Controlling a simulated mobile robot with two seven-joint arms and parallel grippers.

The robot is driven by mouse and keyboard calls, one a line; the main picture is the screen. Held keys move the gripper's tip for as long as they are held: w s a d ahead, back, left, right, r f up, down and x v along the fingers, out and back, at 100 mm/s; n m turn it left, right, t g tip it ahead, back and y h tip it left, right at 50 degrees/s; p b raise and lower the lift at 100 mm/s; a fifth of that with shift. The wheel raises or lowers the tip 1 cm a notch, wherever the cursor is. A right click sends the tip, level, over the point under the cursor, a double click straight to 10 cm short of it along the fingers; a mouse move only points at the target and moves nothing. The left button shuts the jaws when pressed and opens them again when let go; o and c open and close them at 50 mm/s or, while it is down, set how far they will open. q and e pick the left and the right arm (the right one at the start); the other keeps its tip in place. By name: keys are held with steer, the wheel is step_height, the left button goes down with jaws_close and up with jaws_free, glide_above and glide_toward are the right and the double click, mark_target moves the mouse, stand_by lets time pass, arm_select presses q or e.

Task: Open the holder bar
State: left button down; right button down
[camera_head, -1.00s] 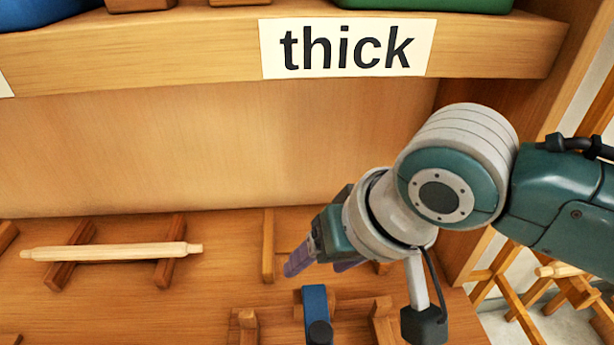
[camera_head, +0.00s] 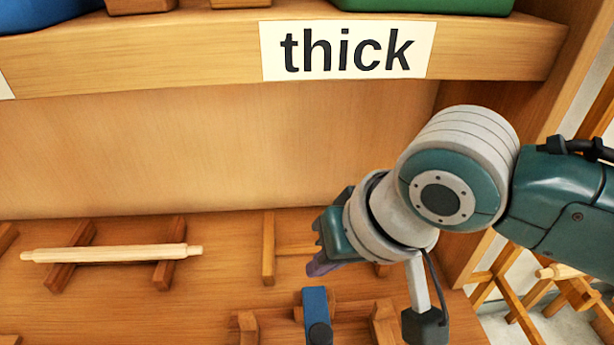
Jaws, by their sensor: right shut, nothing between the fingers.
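A blue bar with a black round end (camera_head: 316,308), which looks like the holder bar, stands at the bottom centre by a wooden holder frame (camera_head: 384,322). My right gripper (camera_head: 318,267) reaches in from the right. Its purple fingers are shut with nothing between them, and in the picture they are just above the blue bar's upper end. A small gap shows between fingertips and bar, though depth is hard to judge. My left gripper is not in view.
A pale wooden rod (camera_head: 110,253) lies across two wooden supports at left. An upper shelf (camera_head: 160,55) carries a label reading "thick" (camera_head: 347,50), with blue and green containers above. Wooden racks (camera_head: 525,295) show at right. The board between rod and gripper is mostly clear.

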steer(key=c, duration=1.6)
jaws_free()
steer(key=c, duration=1.4)
jaws_free()
steer(key=o, duration=0.9)
steer(key=shift+c, duration=0.2)
steer(key=shift+r, duration=0.1)
steer(key=p+v, duration=0.2)
steer(key=v, duration=0.7)
steer(key=shift+r, duration=0.35)
steer(key=shift+s+d, duration=0.15)
steer(key=shift+c, duration=0.4)
